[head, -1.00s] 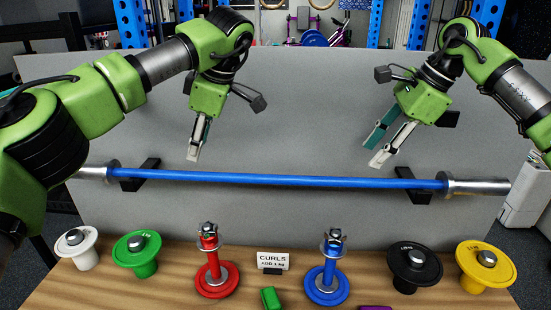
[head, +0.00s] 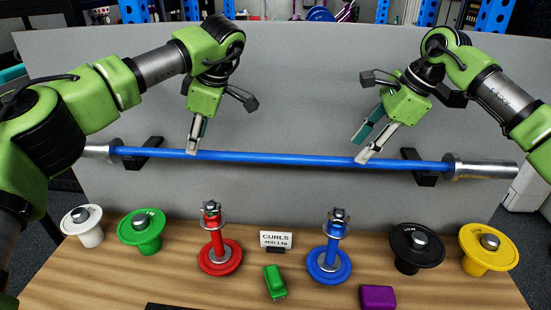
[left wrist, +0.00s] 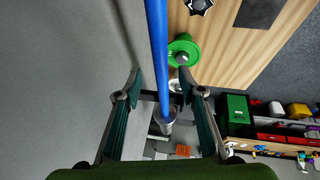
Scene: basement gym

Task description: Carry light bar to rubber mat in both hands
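The light bar (head: 275,159), blue with silver sleeves, lies level across two black hooks on a grey panel. My left gripper (head: 195,138) is at the bar's left part, its fingertips at the bar's height. In the left wrist view my left gripper (left wrist: 159,75) is open, with the blue bar (left wrist: 159,45) running between its spread fingers. My right gripper (head: 361,147) is open at the bar's right part, its pale fingertip overlapping the bar; contact is unclear. A flat black piece (head: 172,306) at the bottom edge may be the rubber mat; it is mostly cut off.
A wooden bench top (head: 105,275) holds white, green, black and yellow weights, a red stand (head: 219,257), a blue stand (head: 329,264) and a CURLS sign (head: 276,239). A green block (head: 274,281) and a purple block (head: 377,297) lie at the front.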

